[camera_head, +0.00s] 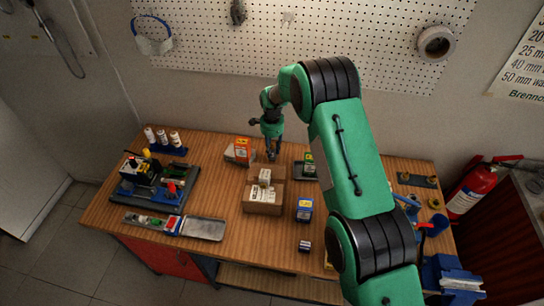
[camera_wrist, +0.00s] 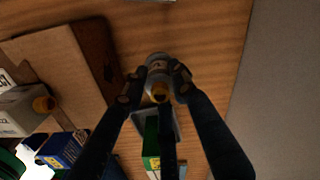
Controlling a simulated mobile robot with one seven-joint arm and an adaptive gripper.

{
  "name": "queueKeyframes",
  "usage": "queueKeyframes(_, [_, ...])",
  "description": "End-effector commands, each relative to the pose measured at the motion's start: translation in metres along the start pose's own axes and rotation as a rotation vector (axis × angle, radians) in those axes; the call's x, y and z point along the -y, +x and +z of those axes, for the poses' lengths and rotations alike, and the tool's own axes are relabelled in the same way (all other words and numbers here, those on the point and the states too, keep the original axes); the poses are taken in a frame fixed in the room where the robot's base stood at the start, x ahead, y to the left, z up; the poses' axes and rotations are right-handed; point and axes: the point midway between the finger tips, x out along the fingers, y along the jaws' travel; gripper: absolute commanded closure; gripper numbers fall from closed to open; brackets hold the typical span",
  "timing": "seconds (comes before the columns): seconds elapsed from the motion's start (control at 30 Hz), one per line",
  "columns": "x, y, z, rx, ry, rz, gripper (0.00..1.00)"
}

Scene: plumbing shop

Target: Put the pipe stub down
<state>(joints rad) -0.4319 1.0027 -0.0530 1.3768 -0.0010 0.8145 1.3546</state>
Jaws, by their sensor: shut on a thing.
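My gripper (camera_head: 272,153) is over the back of the wooden bench, behind the cardboard box. In the wrist view my gripper (camera_wrist: 158,88) has its dark fingers closed around a short grey pipe stub (camera_wrist: 157,62) with an orange-yellow end facing the camera. The bench top (camera_wrist: 210,40) shows beyond the stub; whether the stub touches it I cannot tell. In the head view the stub is too small and dark to make out.
A blue-yellow box (camera_head: 304,209) stands nearer. Bare wood (camera_head: 215,160) lies at left.

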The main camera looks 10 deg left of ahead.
Motion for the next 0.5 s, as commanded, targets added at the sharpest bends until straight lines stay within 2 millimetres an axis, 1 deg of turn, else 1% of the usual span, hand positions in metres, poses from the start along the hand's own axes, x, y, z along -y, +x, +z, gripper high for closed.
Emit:
queueKeyframes(0.13, [0.0010, 0.0068, -0.0002, 0.000, 0.000, -0.002, 1.00])
queueKeyframes(0.5, [0.0007, 0.0094, -0.0001, 0.000, 0.000, -0.001, 1.00])
